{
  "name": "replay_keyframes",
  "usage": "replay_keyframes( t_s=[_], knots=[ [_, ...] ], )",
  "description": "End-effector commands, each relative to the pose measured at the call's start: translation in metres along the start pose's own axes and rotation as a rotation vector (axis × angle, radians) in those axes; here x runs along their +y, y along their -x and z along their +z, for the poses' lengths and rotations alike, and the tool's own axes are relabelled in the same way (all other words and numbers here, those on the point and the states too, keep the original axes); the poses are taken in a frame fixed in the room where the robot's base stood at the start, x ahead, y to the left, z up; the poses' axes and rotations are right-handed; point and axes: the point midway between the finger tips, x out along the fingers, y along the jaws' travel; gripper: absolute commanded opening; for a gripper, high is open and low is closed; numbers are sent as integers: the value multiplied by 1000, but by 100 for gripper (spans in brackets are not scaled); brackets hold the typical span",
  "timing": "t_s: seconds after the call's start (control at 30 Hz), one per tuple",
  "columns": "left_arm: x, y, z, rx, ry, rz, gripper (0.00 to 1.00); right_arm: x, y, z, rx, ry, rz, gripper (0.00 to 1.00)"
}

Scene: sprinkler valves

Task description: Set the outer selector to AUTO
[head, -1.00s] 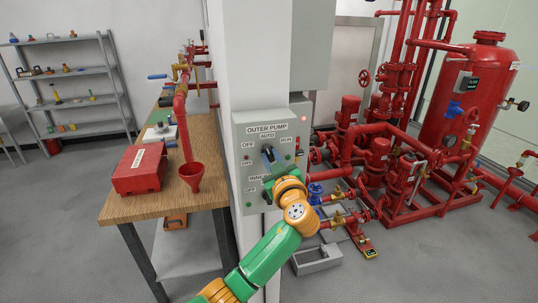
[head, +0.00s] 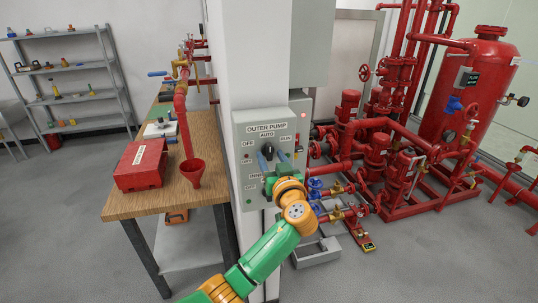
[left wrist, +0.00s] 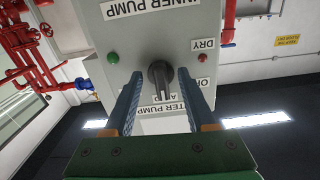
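The grey control box (head: 240,185) on the white pillar carries the OUTER PUMP label with OFF, AUTO and RUN marks. The outer selector (left wrist: 160,76) is a dark knob, seen upside down in the left wrist view. Its handle lies lengthwise, in line with the partly hidden AUTO label. My left gripper (head: 273,158) is at the box front. In the left wrist view its blue fingers (left wrist: 159,78) are open, one on each side of the knob, with a gap visible at both sides. The arm hides the lower box. My right gripper is out of view.
A wooden bench (head: 150,203) with a red case (head: 140,165) and a red funnel (head: 192,174) stands left of the pillar. Red pumps and pipes (head: 375,160) fill the right. A grey tray (head: 318,254) lies on the floor.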

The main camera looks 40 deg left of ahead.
Motion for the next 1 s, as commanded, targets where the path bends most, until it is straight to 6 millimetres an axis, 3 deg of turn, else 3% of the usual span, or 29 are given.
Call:
replay_keyframes(
  t_s=[0.27, 0.7, 1.0],
  knots=[
    [0, 1, -2, 5, 3, 0, 56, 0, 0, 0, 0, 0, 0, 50],
    [0, 56, -2, 5, 4, 2, 56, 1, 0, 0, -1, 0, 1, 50],
    [0, 60, -3, 7, 3, -1, 56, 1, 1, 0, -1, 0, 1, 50]
  ],
)
